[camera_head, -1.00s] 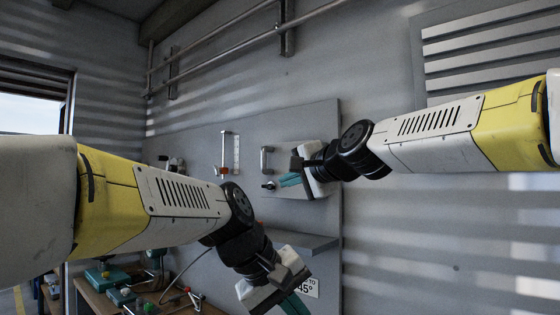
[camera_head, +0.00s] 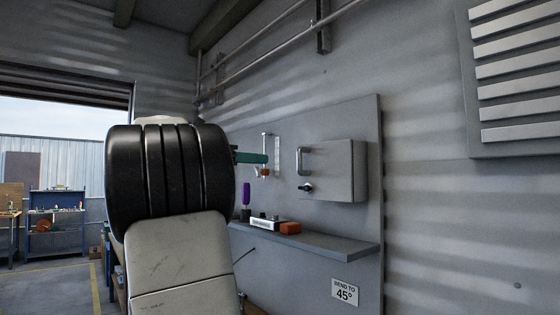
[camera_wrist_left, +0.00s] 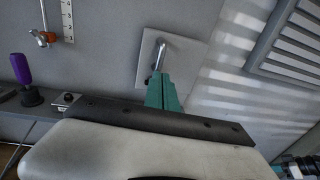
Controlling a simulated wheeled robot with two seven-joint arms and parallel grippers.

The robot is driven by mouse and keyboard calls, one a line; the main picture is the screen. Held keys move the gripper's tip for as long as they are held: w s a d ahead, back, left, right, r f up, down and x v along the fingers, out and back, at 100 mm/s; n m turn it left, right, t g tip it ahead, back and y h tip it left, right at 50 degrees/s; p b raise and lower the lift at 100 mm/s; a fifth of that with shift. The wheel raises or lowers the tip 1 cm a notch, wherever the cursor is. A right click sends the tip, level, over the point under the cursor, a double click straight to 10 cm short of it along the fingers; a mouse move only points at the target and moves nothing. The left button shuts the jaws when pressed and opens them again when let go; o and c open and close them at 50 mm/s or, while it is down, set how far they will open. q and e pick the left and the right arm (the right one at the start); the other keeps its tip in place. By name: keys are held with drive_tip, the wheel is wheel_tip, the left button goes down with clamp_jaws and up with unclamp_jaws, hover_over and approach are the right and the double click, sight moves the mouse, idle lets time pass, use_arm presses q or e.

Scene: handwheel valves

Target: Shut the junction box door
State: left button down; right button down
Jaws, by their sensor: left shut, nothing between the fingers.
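The junction box (camera_head: 360,172) is a grey box on the grey wall panel. Its door (camera_head: 330,178) carries a bar handle (camera_head: 302,160) and a dark knob (camera_head: 306,188). The door looks flush or nearly so; I cannot tell whether a small gap remains. My left gripper (camera_head: 262,158) shows only its teal fingertips past my dark wrist, left of the box in the picture. In the left wrist view its fingers (camera_wrist_left: 163,93) are together and empty, overlapping the lower end of the handle (camera_wrist_left: 160,54). Contact cannot be told.
A gauge with an orange part (camera_head: 266,170) hangs left of the box. The wall right of the panel is clear near the box.

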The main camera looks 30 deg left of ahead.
use_arm(q)
drive_tip(key=x, duration=1)
drive_tip(key=shift+w+f, duration=0.1)
drive_tip(key=shift+w+a, duration=0.1)
drive_tip(key=shift+w, duration=0.7)
